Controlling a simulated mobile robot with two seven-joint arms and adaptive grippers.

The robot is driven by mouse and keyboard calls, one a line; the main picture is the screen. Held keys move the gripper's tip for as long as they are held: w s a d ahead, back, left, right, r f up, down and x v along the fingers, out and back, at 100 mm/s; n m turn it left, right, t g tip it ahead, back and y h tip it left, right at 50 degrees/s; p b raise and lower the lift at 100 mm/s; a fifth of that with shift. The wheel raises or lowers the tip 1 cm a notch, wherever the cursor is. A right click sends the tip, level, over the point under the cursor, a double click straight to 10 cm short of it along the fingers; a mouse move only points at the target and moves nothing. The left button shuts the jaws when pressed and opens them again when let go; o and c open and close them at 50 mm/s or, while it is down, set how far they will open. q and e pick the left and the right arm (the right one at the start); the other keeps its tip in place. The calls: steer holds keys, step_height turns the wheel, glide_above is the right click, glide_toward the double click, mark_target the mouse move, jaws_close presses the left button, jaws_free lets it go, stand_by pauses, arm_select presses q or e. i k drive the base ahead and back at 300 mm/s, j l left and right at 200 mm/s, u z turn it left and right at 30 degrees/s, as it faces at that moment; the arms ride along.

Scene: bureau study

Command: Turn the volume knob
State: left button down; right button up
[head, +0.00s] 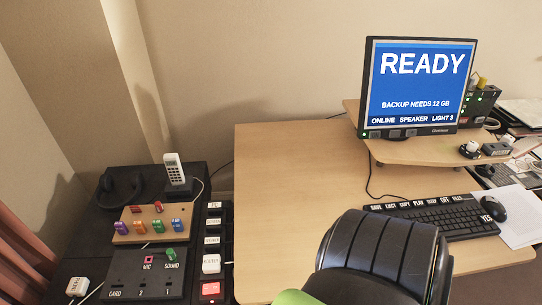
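No label reading "volume" can be made out, so I cannot tell for sure which control is the volume knob. A small round knob with a pale top (471,148) sits on a dark base on the raised shelf, right of the monitor. A green control (171,253) marked SOUND is on the dark panel (122,280) at lower left, beside a pink MIC socket (149,259). The monitor (418,88) reads READY, with ONLINE, SPEAKER and LIGHT 3 along its bottom. Neither of my grippers shows.
A black ribbed shape (375,255), apparently a chair back, stands before the desk (272,190). The keyboard (440,216) and mouse (493,208) lie at right. A coloured-peg board (128,235), handset (174,168) and labelled key strip (212,240) crowd the left. The desk's left part is bare.

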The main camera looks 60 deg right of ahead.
mark_target(472, 147)
steer(key=l+z, duration=0.15)
steer(key=z, duration=3.1)
steer(key=l, duration=0.75)
steer(key=i, duration=0.05)
